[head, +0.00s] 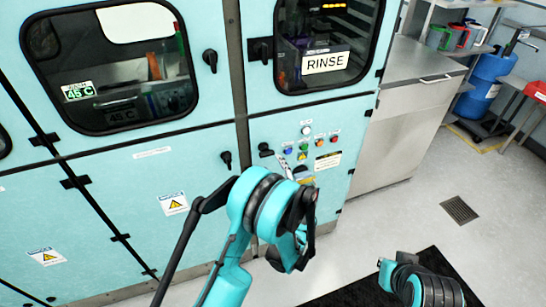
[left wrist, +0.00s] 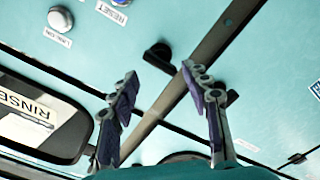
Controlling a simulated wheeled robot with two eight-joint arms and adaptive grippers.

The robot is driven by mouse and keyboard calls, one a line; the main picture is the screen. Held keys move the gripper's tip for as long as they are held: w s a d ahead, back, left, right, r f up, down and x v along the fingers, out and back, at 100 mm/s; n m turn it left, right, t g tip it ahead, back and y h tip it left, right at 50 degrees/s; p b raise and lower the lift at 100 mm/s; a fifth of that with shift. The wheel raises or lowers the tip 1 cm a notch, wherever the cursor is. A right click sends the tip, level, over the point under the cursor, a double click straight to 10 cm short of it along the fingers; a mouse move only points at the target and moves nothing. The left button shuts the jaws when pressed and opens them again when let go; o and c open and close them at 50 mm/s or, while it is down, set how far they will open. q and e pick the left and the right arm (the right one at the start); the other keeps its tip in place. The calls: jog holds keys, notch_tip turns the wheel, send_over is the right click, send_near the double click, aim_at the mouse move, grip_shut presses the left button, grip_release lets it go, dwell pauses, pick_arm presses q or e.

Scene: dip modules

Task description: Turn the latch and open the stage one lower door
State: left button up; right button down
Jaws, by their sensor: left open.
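The teal cabinet has lower doors (head: 95,215) under its windowed upper doors. A black latch (head: 226,160) sits at the upper right of the left lower door, shown in the left wrist view (left wrist: 232,97) beyond the right finger. Another black latch (head: 265,150) sits across the dark post, by the buttons. In the left wrist view this latch (left wrist: 158,57) appears between the fingertips of my left gripper (left wrist: 158,72). The fingers are spread and empty; contact cannot be judged. In the head view my left arm hides part of the lower panel. Both lower doors look closed.
A window marked RINSE (head: 325,62) and coloured buttons (head: 303,155) are right of the post. A steel cabinet (head: 400,120) stands to the right, with a blue drum (head: 487,85) beyond. Open floor (head: 400,220) lies front right, with a black mat (head: 380,285).

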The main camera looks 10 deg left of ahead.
aim_at(268, 156)
pick_arm(q)
jog(key=b+x, duration=0.1)
jog(key=x, duration=0.6)
jog(key=shift+w+a, duration=0.2)
jog(key=shift+w, duration=0.05)
jog(key=shift+s, duration=0.1)
grip_shut()
